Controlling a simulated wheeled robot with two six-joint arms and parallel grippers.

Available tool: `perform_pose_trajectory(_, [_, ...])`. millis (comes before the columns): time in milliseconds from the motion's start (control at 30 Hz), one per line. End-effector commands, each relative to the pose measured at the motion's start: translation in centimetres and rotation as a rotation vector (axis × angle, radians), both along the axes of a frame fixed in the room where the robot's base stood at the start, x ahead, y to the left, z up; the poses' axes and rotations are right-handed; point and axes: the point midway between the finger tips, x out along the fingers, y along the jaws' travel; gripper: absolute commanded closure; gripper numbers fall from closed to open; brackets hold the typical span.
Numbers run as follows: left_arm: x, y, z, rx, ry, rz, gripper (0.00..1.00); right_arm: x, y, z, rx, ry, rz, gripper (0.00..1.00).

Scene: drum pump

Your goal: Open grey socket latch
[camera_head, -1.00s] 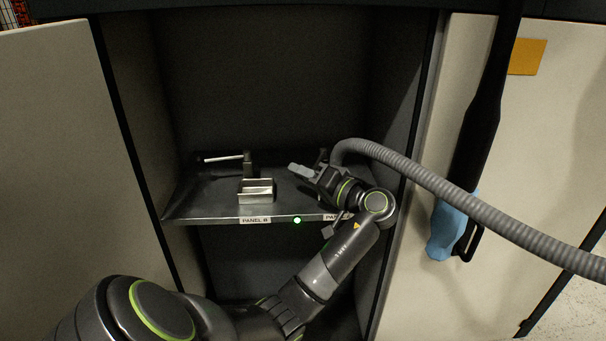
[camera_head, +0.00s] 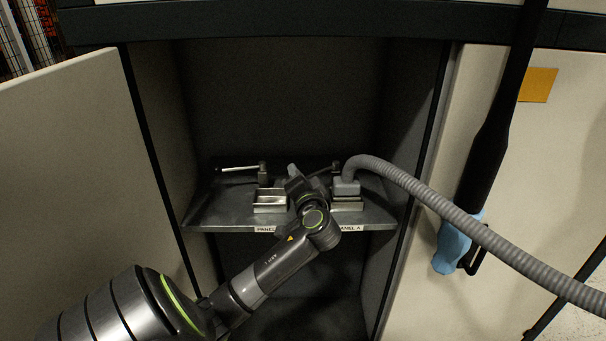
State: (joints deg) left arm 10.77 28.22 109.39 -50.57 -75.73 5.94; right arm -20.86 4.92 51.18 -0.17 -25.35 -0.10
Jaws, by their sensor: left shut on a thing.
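The grey socket (camera_head: 347,204) stands on the right of the shelf, with the grey connector (camera_head: 346,187) of a ribbed hose in it. Its latch has a dark post (camera_head: 336,166) behind the connector and a thin lever running left toward my left gripper (camera_head: 293,174). My left gripper is between the two sockets, shut on what looks like the end of this lever; its own wrist hides most of the grip. A second socket (camera_head: 270,203), empty, stands left with its white-handled latch (camera_head: 240,168) pointing left.
The sockets sit on a metal shelf (camera_head: 215,212) inside a dark cabinet recess, with panel labels on its front edge. The grey hose (camera_head: 450,215) sweeps to the lower right.

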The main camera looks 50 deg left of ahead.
Motion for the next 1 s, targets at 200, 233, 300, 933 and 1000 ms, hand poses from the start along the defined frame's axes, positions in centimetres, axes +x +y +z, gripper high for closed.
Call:
perform_pose_trajectory(200, [0.7, 1.8, 0.3, 0.002, 0.0, -0.063, 1.0, -0.4, 0.2, 0.8, 0.003, -0.003, 0.0, 1.0])
perform_pose_trajectory(233, [0.8, 2.0, 0.3, 0.002, 0.001, -0.063, 1.0, -0.4, 0.2, 0.8, 0.003, -0.003, 0.0, 1.0])
perform_pose_trajectory(300, [1.1, 2.5, 0.3, 0.003, -0.001, -0.061, 1.0, -0.5, 0.2, 0.9, 0.004, -0.005, 0.0, 1.0])
perform_pose_trajectory(933, [2.6, 4.2, 0.2, 0.0, -0.006, -0.065, 1.0, -0.9, 0.3, 1.0, 0.005, -0.002, 0.0, 1.0])
perform_pose_trajectory(1000, [2.6, 4.2, 0.2, 0.0, -0.007, -0.066, 1.0, -0.9, 0.3, 1.0, 0.005, -0.002, 0.0, 1.0])
